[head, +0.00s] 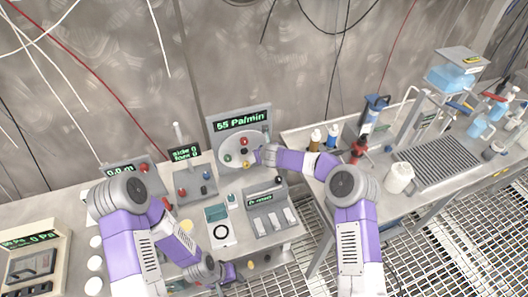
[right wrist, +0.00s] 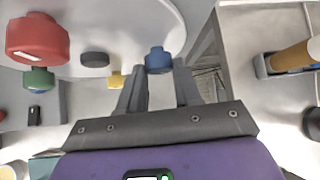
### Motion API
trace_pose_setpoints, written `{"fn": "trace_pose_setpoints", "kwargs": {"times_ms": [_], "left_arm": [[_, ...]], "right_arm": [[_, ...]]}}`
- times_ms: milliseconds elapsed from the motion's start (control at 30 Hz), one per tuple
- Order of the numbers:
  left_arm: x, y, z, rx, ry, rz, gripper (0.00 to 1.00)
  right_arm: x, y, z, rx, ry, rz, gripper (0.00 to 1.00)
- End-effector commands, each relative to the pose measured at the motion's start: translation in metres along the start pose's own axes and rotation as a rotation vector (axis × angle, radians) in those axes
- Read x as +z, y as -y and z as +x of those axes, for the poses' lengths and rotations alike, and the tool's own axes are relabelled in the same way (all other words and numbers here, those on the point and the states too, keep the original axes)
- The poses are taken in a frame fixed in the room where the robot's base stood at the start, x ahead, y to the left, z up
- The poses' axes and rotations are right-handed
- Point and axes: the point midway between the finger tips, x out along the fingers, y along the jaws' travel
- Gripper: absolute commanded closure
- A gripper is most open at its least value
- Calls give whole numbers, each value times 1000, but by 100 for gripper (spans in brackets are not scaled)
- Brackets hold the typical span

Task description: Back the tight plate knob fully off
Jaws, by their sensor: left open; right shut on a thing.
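The round white plate (head: 232,145) stands upright below a display reading "55 Pa/min". My right gripper (right wrist: 160,75) is shut on the blue knob at the plate's edge. In the head view my right gripper (head: 259,156) covers that knob. My left gripper (head: 240,270) is open and low at the bench's front edge, away from the plate.
A small box with knobs (head: 196,190) stands left of the plate. A unit with white switches (head: 270,213) sits in front. A second bench with bottles, a white jug (head: 398,178) and a grille (head: 437,166) stands right. Cables hang along the wall.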

Motion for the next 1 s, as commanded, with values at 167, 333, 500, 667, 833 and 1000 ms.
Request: {"fn": "trace_pose_setpoints", "kwargs": {"times_ms": [167,333,500,667,833,1000], "left_arm": [[0,3,8,0,0,0,57],[-1,7,18,0,0,0,57],[-1,10,28,0,0,0,57],[-2,14,36,0,0,0,57],[-2,16,43,0,0,0,57],[-2,18,47,0,0,0,57]], "right_arm": [[0,-2,1,-44,2,-48,97],[-1,-5,2,-122,3,-125,97],[-1,-7,2,-215,4,-217,97],[-2,-8,3,-296,3,-297,97],[-2,-8,3,-364,3,-364,97],[-2,-8,3,-408,2,-408,97]]}}
